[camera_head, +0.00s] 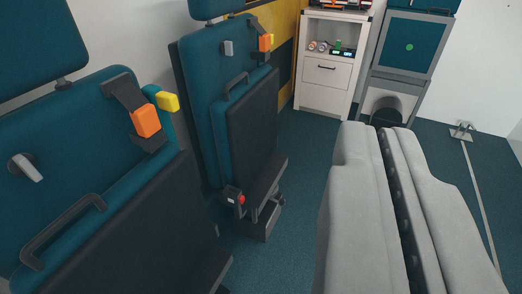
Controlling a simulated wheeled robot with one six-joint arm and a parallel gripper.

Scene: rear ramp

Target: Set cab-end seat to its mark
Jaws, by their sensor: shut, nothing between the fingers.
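Two teal wall seats stand along the left, each with a dark panel upright against its back. The farther seat (205,75), nearer the cabinets, has a grey knob (227,48), a dark handle (236,86) and an orange buckle (265,43). A small red part (241,199) shows low on its side. The nearer seat (70,130) has a similar knob (25,167), handle (65,232) and orange buckle (146,120); the picture edge cuts it off. Which one is the cab-end seat, I cannot tell for sure. I see no clear mark on either. My gripper is not in view.
A long light-grey padded surface (352,215) with a dark central gap fills the lower right. A white cabinet (326,80) and a teal panel with a green dot (409,47) stand at the back. Blue floor (305,150) is free between seats and padding. A floor rail (478,195) runs right.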

